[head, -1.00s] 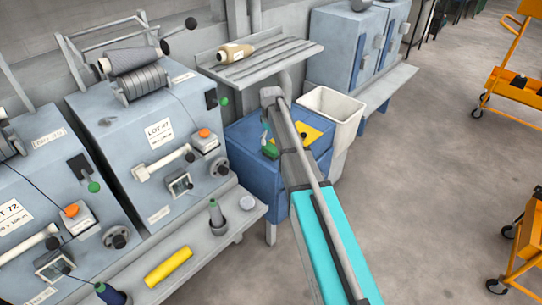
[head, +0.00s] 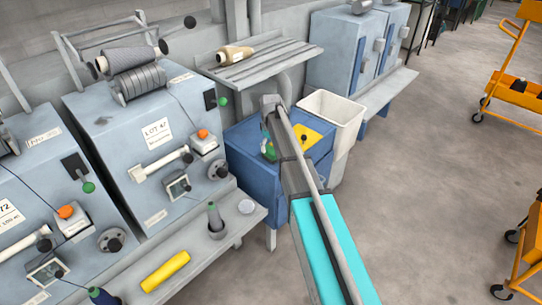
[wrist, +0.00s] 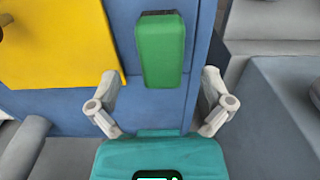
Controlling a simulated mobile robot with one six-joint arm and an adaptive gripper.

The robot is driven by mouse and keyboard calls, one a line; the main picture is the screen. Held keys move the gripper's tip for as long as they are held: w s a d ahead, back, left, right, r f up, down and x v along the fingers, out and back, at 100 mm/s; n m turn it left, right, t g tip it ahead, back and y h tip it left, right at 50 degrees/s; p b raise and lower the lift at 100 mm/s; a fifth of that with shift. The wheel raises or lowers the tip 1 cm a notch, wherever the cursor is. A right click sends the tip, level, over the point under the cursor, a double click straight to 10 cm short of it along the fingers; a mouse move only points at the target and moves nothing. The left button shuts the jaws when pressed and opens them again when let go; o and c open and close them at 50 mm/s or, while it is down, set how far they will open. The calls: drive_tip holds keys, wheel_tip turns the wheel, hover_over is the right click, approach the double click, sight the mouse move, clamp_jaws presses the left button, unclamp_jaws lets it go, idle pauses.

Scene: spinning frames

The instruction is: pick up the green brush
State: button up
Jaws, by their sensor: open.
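The green brush (wrist: 161,50) lies on the blue cabinet (wrist: 120,100), seen as a green block with a dark end in the wrist view. In the head view the brush (head: 269,153) shows as a small green patch left of my arm. My gripper (wrist: 160,82) is open and empty. Its two fingers are apart, to the left and right of the near end of the brush, and most of the brush lies beyond the fingertips. In the head view my arm hides part of the cabinet top, and I cannot make out the fingers there.
A yellow sheet (wrist: 60,45) lies left of the brush with a dark knob-like thing (head: 304,138) on it. A white bin (head: 335,108) stands right behind the cabinet. A slatted shelf (head: 270,62) and winding machines (head: 150,130) stand left.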

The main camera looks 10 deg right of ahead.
sight(270, 149)
drive_tip(key=shift+f+b, duration=2)
drive_tip(key=shift+f, duration=0.25)
drive_tip(key=c, duration=1.3)
drive_tip(key=shift+r, duration=0.15)
wheel_tip(270, 149, up, 2)
drive_tip(key=p, duration=0.2)
drive_tip(key=shift+r+p, duration=0.25)
drive_tip(key=shift+p, duration=0.15)
drive_tip(key=s+a+r+p, duration=0.1)
drive_tip(key=s+r+p, duration=0.2)
drive_tip(key=s, duration=0.1)
drive_tip(key=s+a+r+p, duration=0.2)
drive_tip(key=s+r+p, duration=0.1)
drive_tip(key=s+r, duration=0.1)
drive_tip(key=s+a+r+p, duration=0.1)
drive_tip(key=s+r+p, duration=0.2)
drive_tip(key=s+p, duration=0.1)
drive_tip(key=shift+s+a+r, duration=0.15)
drive_tip(key=shift+s+a, duration=0.2)
drive_tip(key=shift+s, duration=0.25)
